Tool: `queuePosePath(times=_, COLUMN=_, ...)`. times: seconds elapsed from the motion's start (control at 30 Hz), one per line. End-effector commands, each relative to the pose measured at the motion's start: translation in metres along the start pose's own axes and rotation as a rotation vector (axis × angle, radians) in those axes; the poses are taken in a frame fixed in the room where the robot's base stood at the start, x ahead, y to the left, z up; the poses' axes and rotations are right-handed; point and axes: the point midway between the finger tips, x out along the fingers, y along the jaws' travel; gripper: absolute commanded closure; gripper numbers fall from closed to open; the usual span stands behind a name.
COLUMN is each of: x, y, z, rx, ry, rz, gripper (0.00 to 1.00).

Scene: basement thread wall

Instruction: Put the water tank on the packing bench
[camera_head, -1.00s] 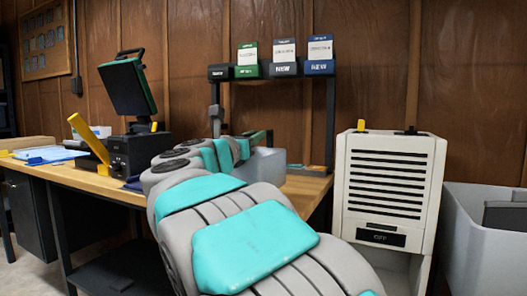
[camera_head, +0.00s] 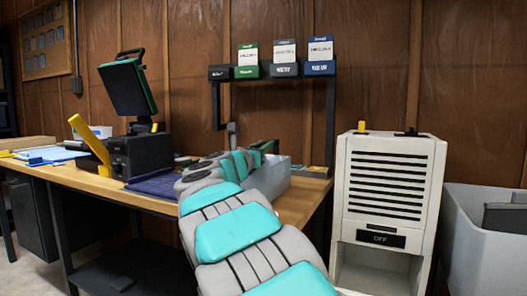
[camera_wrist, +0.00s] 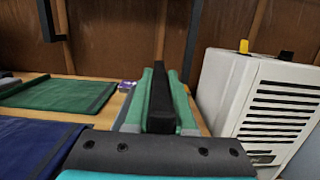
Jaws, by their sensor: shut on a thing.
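The water tank, a pale grey open-topped box (camera_head: 276,178), shows at the right end of the packing bench (camera_head: 302,203) in the head view. My arm covers its left and lower parts, so I cannot tell whether its base touches the bench top. My gripper (camera_head: 262,147) is at the tank's upper edge and shut on it. In the wrist view my gripper (camera_wrist: 160,95) shows as a black bar between green parts, pointing at the wooden wall. The tank's body is not clear in that view. The white dehumidifier (camera_head: 388,185) stands right of the bench, its lower bay empty.
A dark blue mat (camera_head: 155,184) and a black device with a tilted screen (camera_head: 128,88) are on the bench. The wrist view shows a green mat (camera_wrist: 60,95) left of my gripper. A dark rack post (camera_head: 331,125) rises behind. A grey bin (camera_head: 480,235) stands far right.

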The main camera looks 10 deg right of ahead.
Motion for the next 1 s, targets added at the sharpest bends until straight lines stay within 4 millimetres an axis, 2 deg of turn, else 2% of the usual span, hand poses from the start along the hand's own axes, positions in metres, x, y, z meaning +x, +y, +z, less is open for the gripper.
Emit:
queuePosePath(times=0.17, x=-0.002, y=-0.001, z=-0.009, rx=-0.002, ry=-0.003, rz=-0.002, gripper=1.00)
queuePosePath(times=0.6, x=-0.003, y=0.000, z=-0.013, rx=0.000, ry=-0.002, rz=0.000, gripper=1.00)
queuePosePath(times=0.63, x=-0.002, y=0.000, z=-0.013, rx=0.000, ry=-0.001, rz=-0.001, gripper=0.75)
queuePosePath(times=0.87, x=-0.002, y=-0.001, z=-0.013, rx=-0.001, ry=0.000, rz=-0.001, gripper=0.50)
queuePosePath(times=1.0, x=-0.002, y=0.000, z=-0.013, rx=-0.001, ry=0.000, rz=-0.001, gripper=0.48)
